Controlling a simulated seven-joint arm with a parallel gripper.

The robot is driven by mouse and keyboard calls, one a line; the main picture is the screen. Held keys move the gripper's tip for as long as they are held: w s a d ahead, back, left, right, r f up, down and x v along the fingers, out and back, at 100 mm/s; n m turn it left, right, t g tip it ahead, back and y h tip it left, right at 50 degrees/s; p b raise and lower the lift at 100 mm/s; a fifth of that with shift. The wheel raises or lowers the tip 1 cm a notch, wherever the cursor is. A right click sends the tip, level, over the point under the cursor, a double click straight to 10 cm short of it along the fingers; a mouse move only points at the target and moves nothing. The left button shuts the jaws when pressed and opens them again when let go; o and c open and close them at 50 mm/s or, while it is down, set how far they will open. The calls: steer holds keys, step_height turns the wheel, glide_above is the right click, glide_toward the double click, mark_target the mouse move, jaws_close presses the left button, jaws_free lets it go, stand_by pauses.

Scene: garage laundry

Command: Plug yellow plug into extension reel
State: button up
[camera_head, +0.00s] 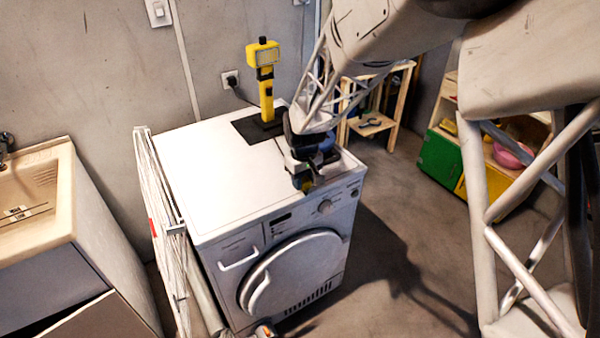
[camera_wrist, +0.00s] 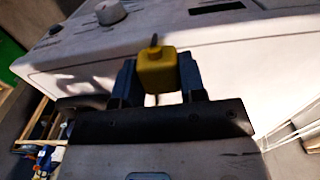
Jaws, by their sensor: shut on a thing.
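My gripper (camera_head: 303,170) is in front of the washing machine's front right top edge in the head view. In the wrist view its two dark fingers (camera_wrist: 159,80) are shut on the yellow plug (camera_wrist: 157,70), one on each side. A thin dark pin or cord end shows above and below the plug. In the head view only a small bit of yellow shows at the fingers. I cannot make out the extension reel for certain; a small blue shape (camera_head: 328,144) shows partly hidden behind my gripper.
The white washing machine (camera_head: 205,175) has a mostly clear top. A folded rack (camera_head: 160,210) and a sink (camera_head: 35,200) are left. Wooden shelves (camera_head: 378,120) and a green-fronted cabinet (camera_head: 440,155) are right.

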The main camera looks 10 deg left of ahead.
steer(key=s+d, duration=0.4)
steer(key=s, duration=0.4)
steer(key=shift+s+d+r, duration=0.2)
steer(key=shift+s+r, duration=0.05)
steer(key=shift+r, duration=0.2)
stand_by(0.3)
steer(key=w+a+r, duration=0.2)
steer(key=w+r, duration=0.1)
steer(key=w, duration=0.7)
steer(key=w+a+r, duration=0.2)
steer(key=w+r, duration=0.1)
steer(key=w, duration=0.7)
steer(key=w+a+r, duration=0.2)
steer(key=w+r, duration=0.1)
steer(key=w, duration=0.7)
steer(key=shift+w+r, duration=0.15)
steer(key=shift+r, duration=0.05)
steer(key=shift+f, duration=0.2)
steer(key=shift+f, duration=2.65)
steer(key=shift+f, duration=0.65)
steer(key=o, duration=1)
steer(key=shift+c, duration=0.2)
